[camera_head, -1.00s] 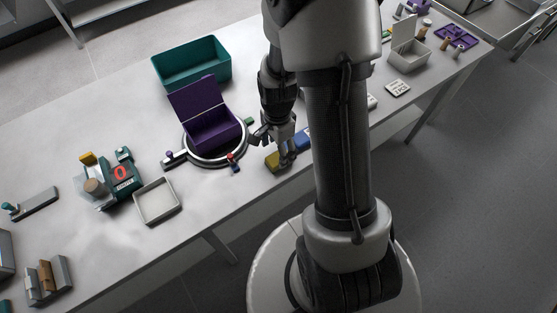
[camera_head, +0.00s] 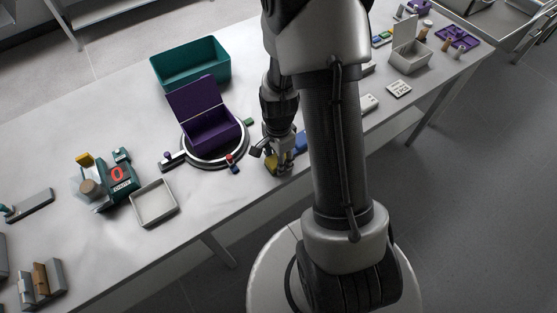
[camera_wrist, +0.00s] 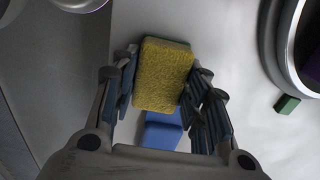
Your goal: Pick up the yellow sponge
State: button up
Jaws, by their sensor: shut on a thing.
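The yellow sponge (camera_wrist: 162,74) lies between my gripper's fingers in the wrist view, with a thin green layer showing at its top edge. My gripper (camera_wrist: 160,95) has a finger on each side of the sponge and is shut on it. In the head view my gripper (camera_head: 277,165) is low over the front edge of the table, and the sponge is mostly hidden behind the fingers there. I cannot tell whether the sponge still touches the table.
A blue block (camera_wrist: 162,131) lies beside the sponge; part of it shows in the head view (camera_head: 301,141). A round stand (camera_head: 243,153) with an open purple box (camera_head: 208,128) is to the left. A teal bin (camera_head: 190,65) stands behind. A shallow grey tray (camera_head: 175,207) is further left.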

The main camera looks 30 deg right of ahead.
jog(key=shift+r, duration=0.1)
jog(key=shift+c, duration=0.3)
notch_tip(320, 180, up, 20)
jog(key=p, duration=0.6)
jog(key=shift+o, duration=1.2)
jog(key=c, duration=0.4)
jog(key=shift+w, duration=0.1)
